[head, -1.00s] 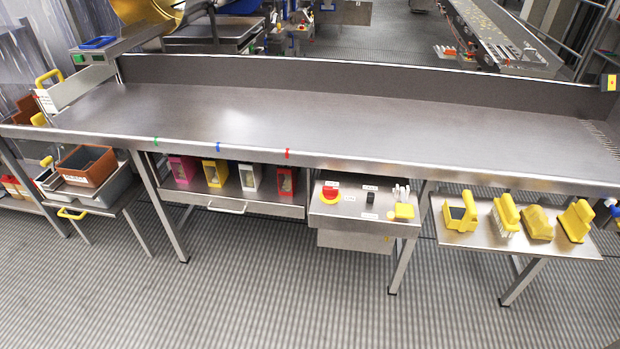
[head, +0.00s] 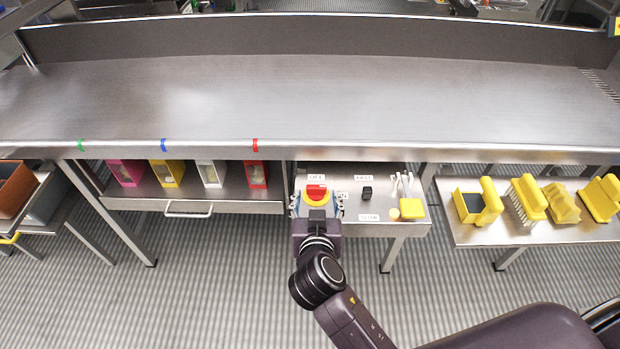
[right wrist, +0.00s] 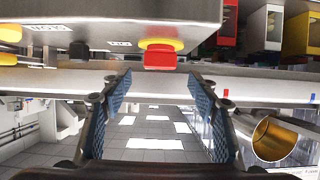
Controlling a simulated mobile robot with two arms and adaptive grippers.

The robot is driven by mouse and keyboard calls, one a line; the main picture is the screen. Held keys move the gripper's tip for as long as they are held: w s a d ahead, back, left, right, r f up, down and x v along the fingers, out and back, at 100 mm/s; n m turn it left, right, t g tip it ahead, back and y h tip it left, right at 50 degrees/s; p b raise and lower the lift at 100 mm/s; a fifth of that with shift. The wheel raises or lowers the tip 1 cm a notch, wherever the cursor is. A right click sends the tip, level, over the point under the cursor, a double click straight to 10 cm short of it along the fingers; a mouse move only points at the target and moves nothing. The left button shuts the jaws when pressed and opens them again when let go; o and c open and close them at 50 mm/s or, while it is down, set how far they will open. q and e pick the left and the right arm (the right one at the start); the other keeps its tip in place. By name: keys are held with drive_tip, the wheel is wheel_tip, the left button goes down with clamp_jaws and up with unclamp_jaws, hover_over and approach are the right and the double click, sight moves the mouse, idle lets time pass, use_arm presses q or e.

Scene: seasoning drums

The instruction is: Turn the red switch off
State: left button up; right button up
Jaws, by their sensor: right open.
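The red switch (head: 316,190) sits on a yellow round base on the steel control box (head: 385,182), below the long table's front edge. An "OFF" label is behind it and an "ON" label is to its right. My right gripper (head: 316,203) is open, with one finger on each side of the switch in the head view. In the right wrist view, the red switch (right wrist: 160,58) appears beyond the open fingertips (right wrist: 158,88), near the middle of the gap and apart from them. My left gripper is not in view.
A black knob (head: 367,193) and a yellow block (head: 411,207) are right of the switch on the box. Pink, yellow, white and red containers (head: 257,175) stand on the shelf to the left. Yellow tools lie on the right shelf (head: 480,234). The long table (head: 300,100) is bare.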

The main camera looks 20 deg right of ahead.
sight(317, 188)
drive_tip(key=shift+p+x, duration=0.45)
drive_tip(key=shift+x, duration=2.75)
drive_tip(key=c, duration=1.2)
